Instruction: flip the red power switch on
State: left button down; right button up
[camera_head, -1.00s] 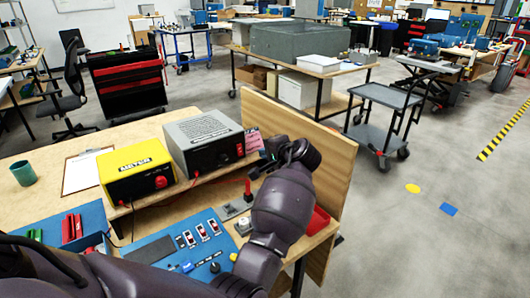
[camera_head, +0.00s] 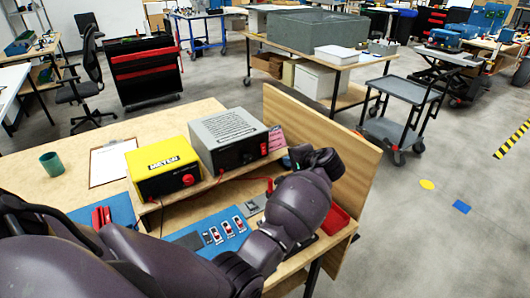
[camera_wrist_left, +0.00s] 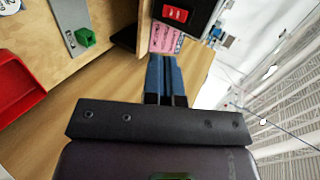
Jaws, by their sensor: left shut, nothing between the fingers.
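The red power switch (camera_head: 264,149) sits on the front right of the grey power supply box (camera_head: 226,138). It shows large in the left wrist view (camera_wrist_left: 176,14), at the top; its on or off position cannot be told. My left gripper (camera_head: 288,161) is just right of the box, in front of the wooden back panel, mostly hidden by its own wrist. In the left wrist view its blue fingers (camera_wrist_left: 166,60) are together, empty, pointing up toward the pink label beside the switch, apart from the switch. My right gripper is not in view.
A yellow meter (camera_head: 163,168) stands left of the grey box. The upright wooden panel (camera_head: 350,150) closes off the bench's right side. A blue board with small switches (camera_head: 222,233) and a red tray (camera_head: 336,220) lie close under my arm.

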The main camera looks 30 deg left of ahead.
pick_arm(q)
jog(key=b, duration=0.1)
send_near(263, 152)
jog(key=x, duration=0.7)
jog(key=shift+f, duration=0.3)
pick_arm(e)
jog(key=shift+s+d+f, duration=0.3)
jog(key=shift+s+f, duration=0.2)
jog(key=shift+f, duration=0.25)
pick_arm(q)
jog(key=shift+f, duration=0.1)
jog(key=shift+w+a+f+y+b, duration=0.1)
jog(key=shift+a+f+y+b, duration=0.25)
jog(key=shift+b, duration=0.45)
jog(key=shift+d+r, duration=0.15)
jog(key=shift+r, duration=0.15)
jog(key=shift+t, duration=0.3)
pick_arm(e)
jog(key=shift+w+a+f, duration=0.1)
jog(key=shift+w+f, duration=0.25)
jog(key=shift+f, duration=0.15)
pick_arm(q)
jog(key=shift+r, duration=0.1)
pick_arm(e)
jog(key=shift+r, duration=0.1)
